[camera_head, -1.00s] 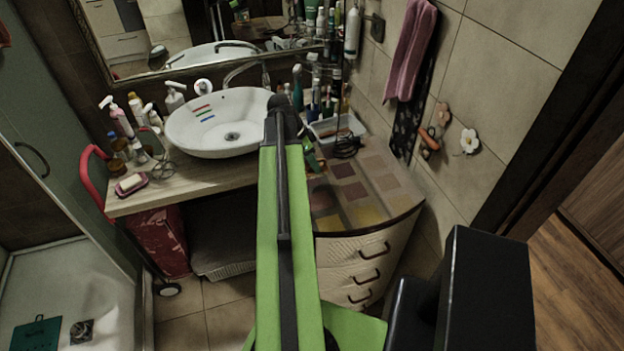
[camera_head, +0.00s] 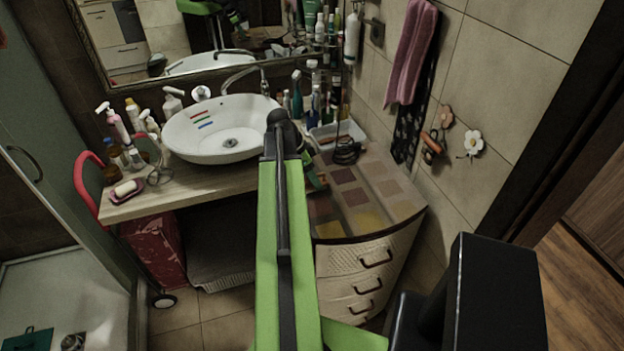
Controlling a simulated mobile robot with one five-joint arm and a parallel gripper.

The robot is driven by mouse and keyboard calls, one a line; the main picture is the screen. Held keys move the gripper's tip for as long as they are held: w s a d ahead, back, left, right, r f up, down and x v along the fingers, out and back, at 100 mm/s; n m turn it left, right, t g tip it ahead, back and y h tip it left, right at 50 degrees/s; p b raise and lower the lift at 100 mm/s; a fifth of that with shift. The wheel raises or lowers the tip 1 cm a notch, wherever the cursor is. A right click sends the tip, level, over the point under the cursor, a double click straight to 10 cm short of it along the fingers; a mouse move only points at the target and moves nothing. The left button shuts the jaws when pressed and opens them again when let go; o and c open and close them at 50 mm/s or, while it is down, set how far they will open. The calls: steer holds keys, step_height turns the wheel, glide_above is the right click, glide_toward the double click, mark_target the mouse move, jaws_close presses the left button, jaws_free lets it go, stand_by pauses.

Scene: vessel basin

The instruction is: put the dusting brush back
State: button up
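I cannot make out the dusting brush for certain in the head view. My green arm (camera_head: 281,240) rises through the middle of the picture, with its dark rounded joint in front of the basin's right edge. Beyond it, a small green and dark piece (camera_head: 314,176) shows over the left part of the cabinet top; it may belong to my gripper, which is otherwise hidden behind the arm. Whether its fingers are open, shut or holding anything does not show.
A white basin (camera_head: 190,140) stands on a wooden counter (camera_head: 205,182) with bottles and a soap dish (camera_head: 126,192). A pink towel (camera_head: 411,50) hangs right. The cabinet top's front is clear.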

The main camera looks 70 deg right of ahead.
steer(key=shift+w+r+p, duration=0.1)
steer(key=shift+r+p, duration=0.5)
steer(key=p+v, duration=1)
steer(key=v, duration=0.1)
steer(key=shift+w, duration=0.1)
